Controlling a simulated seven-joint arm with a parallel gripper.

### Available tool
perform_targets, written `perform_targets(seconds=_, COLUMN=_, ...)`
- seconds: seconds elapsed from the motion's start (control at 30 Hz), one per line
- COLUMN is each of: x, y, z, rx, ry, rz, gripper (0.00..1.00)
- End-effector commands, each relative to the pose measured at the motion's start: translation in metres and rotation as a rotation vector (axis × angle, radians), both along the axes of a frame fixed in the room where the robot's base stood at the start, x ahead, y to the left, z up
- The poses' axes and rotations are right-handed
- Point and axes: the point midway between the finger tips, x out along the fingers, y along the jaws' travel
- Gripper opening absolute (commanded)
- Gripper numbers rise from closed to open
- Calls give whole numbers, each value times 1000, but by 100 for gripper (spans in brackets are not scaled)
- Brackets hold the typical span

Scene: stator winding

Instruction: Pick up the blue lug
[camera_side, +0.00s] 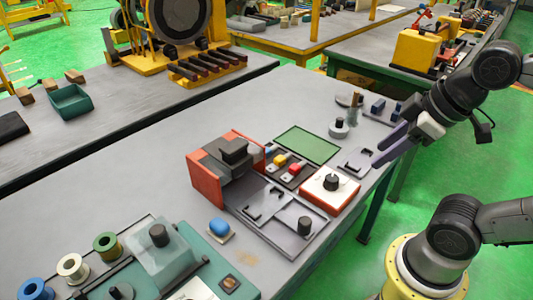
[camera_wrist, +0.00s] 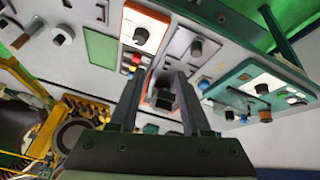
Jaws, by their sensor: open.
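A small blue lug (camera_side: 268,150) sits at the far left end of a short row in the side view, beside a yellow lug (camera_side: 280,160) and a red lug (camera_side: 294,168). They lie on a dark holder to the right of the red-and-grey press. My gripper (camera_side: 377,155) is raised near the table's right edge, well to the right of the lugs, with its fingers apart and nothing between them. In the wrist view my gripper (camera_wrist: 162,78) also shows open. The red lug (camera_wrist: 136,59) and yellow lug (camera_wrist: 132,68) appear small beyond the left finger; the blue one is hard to make out there.
A red-and-grey press (camera_side: 228,165) stands left of the lugs. A white-topped box with a black knob (camera_side: 328,190) stands in front. A green mat (camera_side: 307,144) lies behind. A blue round button (camera_side: 219,227) sits nearer the front. Small posts (camera_side: 355,100) stand near the back right.

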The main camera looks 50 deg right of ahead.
Motion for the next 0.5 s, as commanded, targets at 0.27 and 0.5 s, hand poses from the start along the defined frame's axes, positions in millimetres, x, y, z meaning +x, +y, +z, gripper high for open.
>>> perform_targets(seconds=0.27, x=66, y=-3, z=66, rx=-238, ry=35, rz=453, gripper=48)
perform_targets(seconds=0.5, x=159, y=-10, z=88, rx=-383, ry=134, rz=828, gripper=48)
